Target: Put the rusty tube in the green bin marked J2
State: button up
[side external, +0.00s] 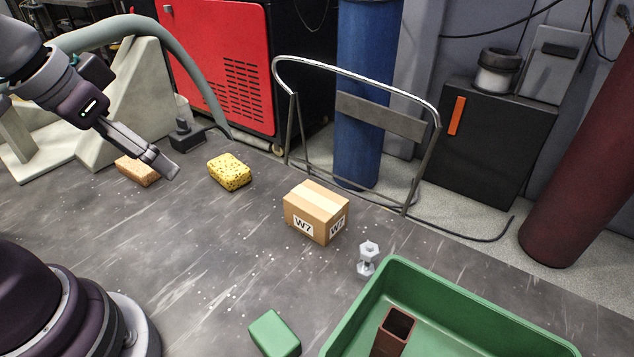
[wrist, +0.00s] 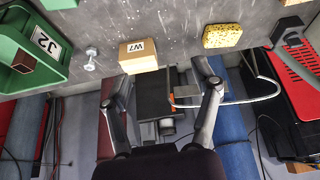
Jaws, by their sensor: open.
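The rusty tube (side external: 393,332) is a brown, square hollow tube inside the green bin (side external: 430,275), its open end facing up; its lower part is cut off by the side view's edge. In the wrist view the tube (wrist: 22,62) shows as a brown square within the bin (wrist: 58,68), which bears a white label (wrist: 45,40) reading J2. My gripper (side external: 168,168) is at the upper left of the side view, far from the bin. In the wrist view my gripper (wrist: 162,88) has its fingers spread with nothing held between them.
An orange-brown block (side external: 137,170) lies behind my gripper in the side view. A yellow sponge (side external: 230,172), a W7 cardboard box (side external: 316,212), a metal bolt (side external: 367,259) and a green block (side external: 274,333) stand on the grey table. The table's middle left is clear.

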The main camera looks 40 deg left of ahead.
aim_at(398, 324)
jog(key=d+f+n+g+h, duration=0.2)
jog(key=d+f+n+h, duration=0.1)
jog(key=d+f+n, duration=0.1)
jog(key=w+d+f+n+g+h, duration=0.1)
jog(key=d+f+n+g+h, duration=0.2)
jog(key=d+f+h, duration=0.1)
jog(key=w+d+f+n+g+h, duration=0.1)
jog(key=d+f+n+g+h, duration=0.1)
jog(key=d+f+n+h, duration=0.1)
jog(key=shift+w+d+f+n, duration=0.15)
jog(key=shift+d+f+n, duration=0.25)
jog(key=shift+d+f, duration=0.25)
jog(key=shift+w+d+f+n, duration=0.1)
jog(key=shift+d+f+n, duration=0.35)
jog(key=shift+d, duration=0.35)
jog(key=w+d+n+h, duration=0.1)
jog(key=d+n+h, duration=0.1)
jog(key=d, duration=0.2)
jog(key=w+d+n+t+h, duration=0.1)
jog(key=d+n+h, duration=0.1)
jog(key=d, duration=0.3)
jog(key=w+d+n+h, duration=0.1)
jog(key=d+n, duration=0.1)
jog(key=d, duration=0.3)
jog(key=shift+r+t+h, duration=0.3)
jog(key=shift+t+h, duration=0.1)
jog(key=shift+c, duration=0.4)
grip_shut()
